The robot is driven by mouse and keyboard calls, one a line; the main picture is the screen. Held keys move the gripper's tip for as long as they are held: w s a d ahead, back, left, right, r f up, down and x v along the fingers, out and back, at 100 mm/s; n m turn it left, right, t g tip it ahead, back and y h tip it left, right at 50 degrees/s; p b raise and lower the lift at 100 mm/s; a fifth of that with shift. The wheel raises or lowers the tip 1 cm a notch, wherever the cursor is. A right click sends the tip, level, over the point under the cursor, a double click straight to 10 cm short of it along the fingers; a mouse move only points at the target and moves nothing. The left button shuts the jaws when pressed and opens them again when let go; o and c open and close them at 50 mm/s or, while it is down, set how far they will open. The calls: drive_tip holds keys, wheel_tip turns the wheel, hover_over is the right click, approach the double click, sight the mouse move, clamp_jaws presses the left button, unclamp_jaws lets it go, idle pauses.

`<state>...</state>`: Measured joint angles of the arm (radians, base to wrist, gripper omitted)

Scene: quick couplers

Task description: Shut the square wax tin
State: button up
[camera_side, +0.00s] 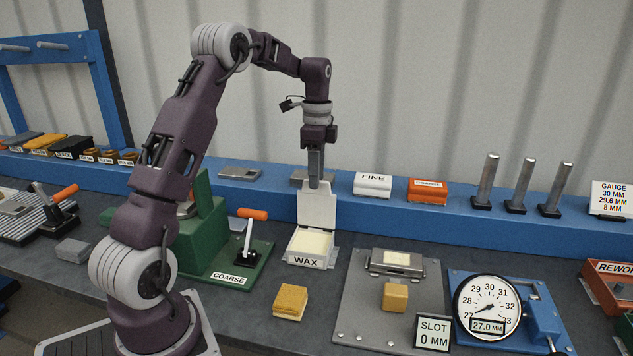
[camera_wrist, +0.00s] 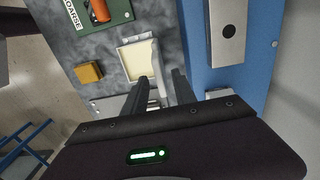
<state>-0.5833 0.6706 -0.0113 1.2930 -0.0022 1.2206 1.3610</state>
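The square wax tin (camera_side: 307,262) stands on the bench with a WAX label on its front and pale yellow wax inside. Its white lid (camera_side: 317,208) stands upright at the back edge, so the tin is open. My gripper (camera_side: 316,184) points straight down at the lid's top edge and overlaps it in the side view. In the wrist view the tin (camera_wrist: 124,62) lies beyond the fingers, and my gripper (camera_wrist: 162,76) has its two fingers apart. The lid shows nearly edge-on near the fingertips. I cannot tell whether a finger touches it.
A green COARSE fixture with an orange-handled clamp (camera_side: 252,214) is left of the tin. A yellow block (camera_side: 291,302) lies in front. A grey plate (camera_side: 372,312) with a metal clamp is to the right. The blue ledge (camera_side: 455,194) runs behind.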

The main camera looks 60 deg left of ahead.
wheel_tip(320, 180, down, 2)
drive_tip(key=shift+f, duration=0.1)
clamp_jaws()
idle(1.5)
